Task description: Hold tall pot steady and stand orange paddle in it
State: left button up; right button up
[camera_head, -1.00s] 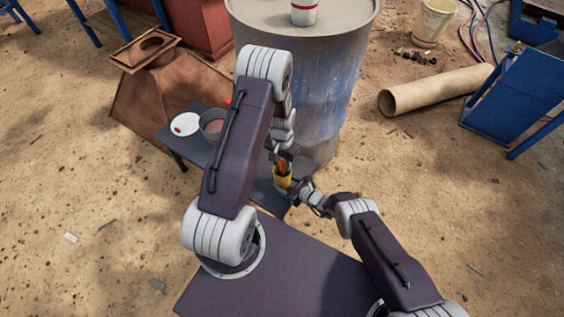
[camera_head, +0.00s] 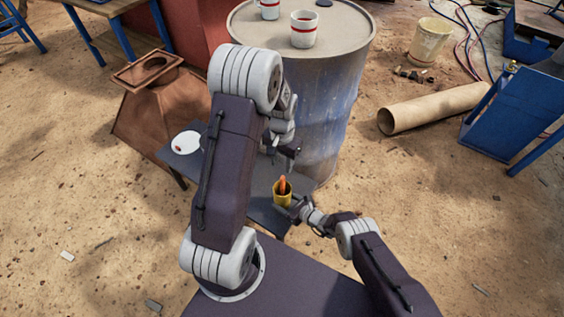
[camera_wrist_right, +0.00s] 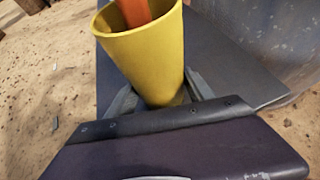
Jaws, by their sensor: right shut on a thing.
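The tall yellow pot (camera_head: 283,199) stands upright on the dark low table; it also fills the upper middle of the right wrist view (camera_wrist_right: 145,60). The orange paddle (camera_head: 283,184) stands in the pot, its upper part above the rim; it also shows in the right wrist view (camera_wrist_right: 134,12). Its lower end is hidden inside. My right gripper (camera_head: 287,205) is shut around the lower part of the pot, one finger on each side. My left gripper (camera_head: 285,156) is above and behind the pot, apart from the paddle, small and partly shaded; its fingers look open and empty.
The dark low table (camera_head: 259,198) bears a white plate (camera_head: 186,143) at the left. A blue drum (camera_head: 318,110) with red-banded cups (camera_head: 304,30) stands close behind. A cardboard tube (camera_head: 432,108) lies on the sand at right. My left arm hides part of the table.

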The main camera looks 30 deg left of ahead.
dwell(0.3)
jog(key=o, duration=1.1)
jog(key=shift+c, duration=0.2)
jog(key=shift+d, duration=0.1)
jog(key=v, duration=1.1)
jog(key=shift+d+r, duration=0.2)
jog(key=shift+d, duration=0.1)
jog(key=shift+s, duration=0.15)
